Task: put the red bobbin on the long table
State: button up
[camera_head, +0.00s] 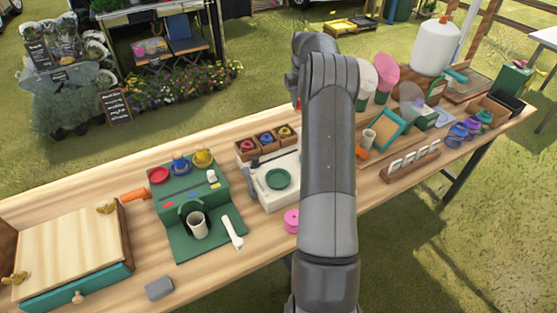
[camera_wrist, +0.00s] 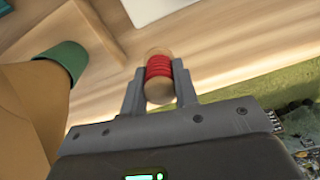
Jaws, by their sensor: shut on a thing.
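The red bobbin (camera_wrist: 158,70) is a wooden spool wound with red thread. It sits between the fingertips of my gripper (camera_wrist: 160,88) in the wrist view, and the gripper is shut on it. Pale wood (camera_wrist: 225,55) shows behind the bobbin there; I cannot tell the gap between them. The long table (camera_head: 138,243) is pale wood and crosses the head view from lower left to upper right.
A green station with a cup (camera_head: 196,225), a white unit with a green disc (camera_head: 279,179) and a pink spool (camera_head: 291,220) stand left of my arm. A white-item rack (camera_head: 413,160) stands right. A green-rimmed brown object (camera_wrist: 62,57) is close left in the wrist view.

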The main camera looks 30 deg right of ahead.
jog(key=shift+s+d+f, duration=0.1)
jog(key=shift+d+f, duration=0.15)
jog(key=shift+f, duration=0.1)
notch_tip(320, 180, down, 9)
jog(key=shift+f, duration=0.15)
jog(key=shift+f, duration=0.1)
jog(key=o, duration=1)
jog(key=shift+c, duration=0.2)
